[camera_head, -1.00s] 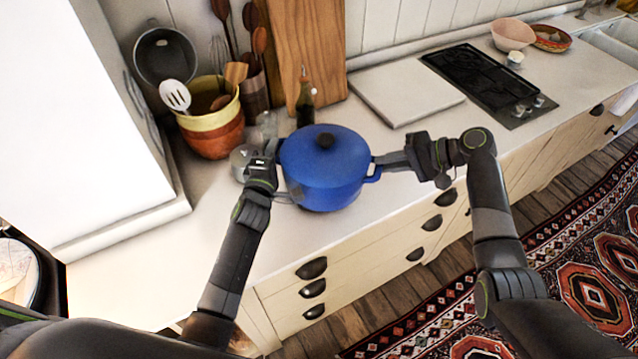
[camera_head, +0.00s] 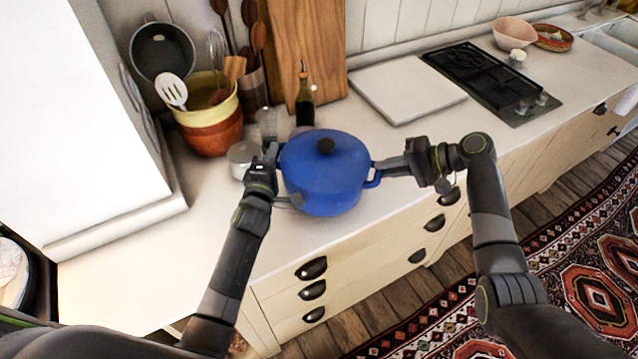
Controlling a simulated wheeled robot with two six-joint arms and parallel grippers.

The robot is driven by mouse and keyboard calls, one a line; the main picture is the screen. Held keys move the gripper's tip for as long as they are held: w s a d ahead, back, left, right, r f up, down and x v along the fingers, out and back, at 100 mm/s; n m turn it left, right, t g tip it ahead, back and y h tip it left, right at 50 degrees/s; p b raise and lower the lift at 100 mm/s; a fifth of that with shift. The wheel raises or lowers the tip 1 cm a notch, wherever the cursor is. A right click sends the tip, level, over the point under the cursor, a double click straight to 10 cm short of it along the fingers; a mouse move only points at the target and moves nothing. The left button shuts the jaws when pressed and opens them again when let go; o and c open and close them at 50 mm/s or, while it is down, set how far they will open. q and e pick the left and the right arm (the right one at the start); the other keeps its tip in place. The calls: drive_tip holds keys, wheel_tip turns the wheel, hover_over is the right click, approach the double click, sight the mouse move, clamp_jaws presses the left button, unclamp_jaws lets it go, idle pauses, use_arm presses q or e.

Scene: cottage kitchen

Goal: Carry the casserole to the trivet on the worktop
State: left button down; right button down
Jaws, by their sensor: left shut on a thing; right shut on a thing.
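The blue casserole (camera_head: 322,183), with its lid and dark knob on, is level over the front of the worktop (camera_head: 400,195). I cannot tell whether its base touches the surface. My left gripper (camera_head: 272,165) is shut at its left side, where the handle is mostly hidden by the fingers. My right gripper (camera_head: 384,167) is shut on the handle at its right side. I cannot make out the trivet; the casserole and my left arm cover part of the worktop.
A metal tin (camera_head: 243,160), a bottle (camera_head: 305,103) and stacked bowls (camera_head: 208,125) stand close behind and left of the casserole. A white board (camera_head: 405,90) and a black hob (camera_head: 490,78) lie to the right. Clear worktop lies between casserole and board.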

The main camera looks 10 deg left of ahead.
use_arm(q)
drive_tip(key=shift+w+d+f+b, duration=0.1)
drive_tip(key=shift+f+b, duration=0.25)
drive_tip(key=shift+b, duration=0.35)
use_arm(e)
drive_tip(key=shift+w+a+f, duration=0.1)
drive_tip(key=shift+f, duration=0.5)
use_arm(q)
drive_tip(key=c, duration=1.6)
unclamp_jaws()
drive_tip(key=shift+f, duration=0.25)
use_arm(e)
drive_tip(key=c, duration=1.6)
unclamp_jaws()
drive_tip(key=shift+f, duration=0.1)
use_arm(q)
drive_tip(key=shift+o, duration=1)
drive_tip(key=shift+s+r, duration=0.1)
drive_tip(key=shift+s, duration=0.2)
use_arm(e)
drive_tip(key=shift+o, duration=1.1)
drive_tip(key=shift+s, duration=0.35)
use_arm(q)
drive_tip(key=shift+s, duration=0.1)
use_arm(e)
drive_tip(key=shift+w, duration=0.1)
